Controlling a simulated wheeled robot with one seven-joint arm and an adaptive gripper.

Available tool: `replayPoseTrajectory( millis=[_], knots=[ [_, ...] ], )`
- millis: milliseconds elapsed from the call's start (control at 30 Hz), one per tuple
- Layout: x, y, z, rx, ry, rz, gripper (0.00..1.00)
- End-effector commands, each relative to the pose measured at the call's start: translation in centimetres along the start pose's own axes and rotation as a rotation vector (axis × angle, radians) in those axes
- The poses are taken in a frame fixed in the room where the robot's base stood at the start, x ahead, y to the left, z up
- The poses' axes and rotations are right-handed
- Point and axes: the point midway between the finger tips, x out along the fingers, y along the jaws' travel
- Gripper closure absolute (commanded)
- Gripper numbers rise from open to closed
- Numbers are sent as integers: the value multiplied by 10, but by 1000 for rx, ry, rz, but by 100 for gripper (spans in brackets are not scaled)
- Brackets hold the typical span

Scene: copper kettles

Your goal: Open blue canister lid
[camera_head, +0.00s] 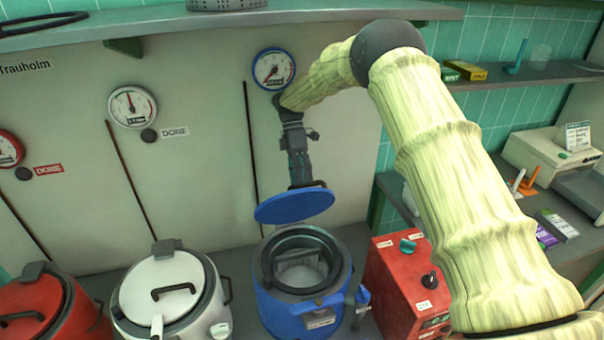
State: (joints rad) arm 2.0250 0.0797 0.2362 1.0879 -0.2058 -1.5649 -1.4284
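The blue canister (276,308) stands on the counter at the lower centre, with its top open and its pale interior showing inside a dark rim. Its round blue lid (290,208) is raised and tilted above the back of the opening, with a dark handle on its upper face. My gripper (299,180) points down from above, with its fingers at the lid's handle. The fingertips are small and dark against the handle, so I cannot tell whether they are closed on it.
A white canister (137,301) and a red canister (14,328) stand to the left, both lidded. A red control box (395,285) stands close on the right. A wall with gauges (273,69) rises behind, and a grey shelf (180,22) runs above.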

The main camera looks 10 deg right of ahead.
Motion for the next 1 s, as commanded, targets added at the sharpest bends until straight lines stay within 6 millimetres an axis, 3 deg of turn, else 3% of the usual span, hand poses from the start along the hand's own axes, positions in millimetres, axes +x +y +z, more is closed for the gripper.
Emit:
replayPoseTrajectory(
  millis=[100, 267, 1000],
  knots=[
    [4, 3, -1, 0, 2, 3, 55],
    [2, 2, 0, 0, 3, 3, 65],
    [2, 1, 1, 2, 4, 10, 65]
  ],
)
